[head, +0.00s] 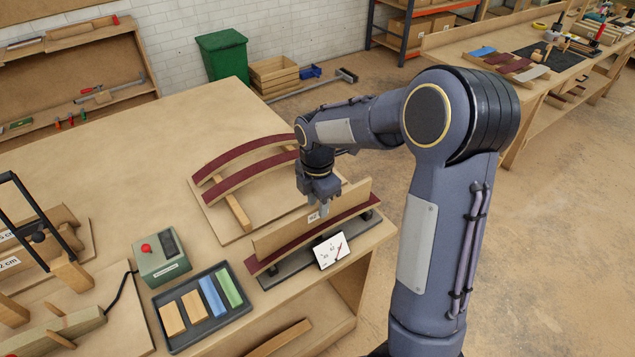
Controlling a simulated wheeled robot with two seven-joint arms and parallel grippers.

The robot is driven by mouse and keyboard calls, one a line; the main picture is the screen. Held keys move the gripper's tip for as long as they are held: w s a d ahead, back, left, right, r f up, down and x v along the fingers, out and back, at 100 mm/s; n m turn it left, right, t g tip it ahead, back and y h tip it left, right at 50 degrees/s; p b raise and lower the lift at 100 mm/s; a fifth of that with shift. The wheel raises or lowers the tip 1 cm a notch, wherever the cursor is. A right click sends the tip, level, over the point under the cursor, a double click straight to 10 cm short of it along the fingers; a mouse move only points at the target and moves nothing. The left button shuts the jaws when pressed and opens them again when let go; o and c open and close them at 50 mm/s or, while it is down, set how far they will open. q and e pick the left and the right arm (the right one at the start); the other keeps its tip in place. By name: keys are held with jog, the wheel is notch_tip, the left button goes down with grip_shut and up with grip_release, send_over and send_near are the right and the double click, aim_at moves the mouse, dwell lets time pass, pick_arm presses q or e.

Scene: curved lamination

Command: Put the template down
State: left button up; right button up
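The template (285,237), a light wooden board with a small white label, stands upright on edge near the table's front right corner. Its lower edge runs along a dark red curved strip (350,211) above a dark grey base (289,269); whether it touches the strip I cannot tell. My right gripper (322,209) comes down from above onto the template's upper edge. One finger shows in front of the board; the other is hidden behind it. The gripper appears shut on the template. My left gripper is not in view.
Two dark red curved strips (235,155) rest on a wooden rack (236,211) behind. A white card (330,251) stands in front. A dark tray (178,346) with coloured blocks and a green box (161,259) are to the left. The table's back middle is clear.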

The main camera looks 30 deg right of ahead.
notch_tip(320, 180, up, 12)
jog(key=s+a+f+m+t+y, duration=0.1)
jog(key=s+a+m+t+y, duration=0.1)
jog(key=s+m, duration=0.8)
jog(key=s+a+f+m+t+y, duration=0.1)
jog(key=s+a+m+t, duration=0.2)
jog(key=s+m, duration=0.7)
jog(key=shift+s+a+f+m+t+y+b, duration=0.3)
jog(key=shift+s+a+m+y, duration=0.1)
jog(key=shift+s+a, duration=0.75)
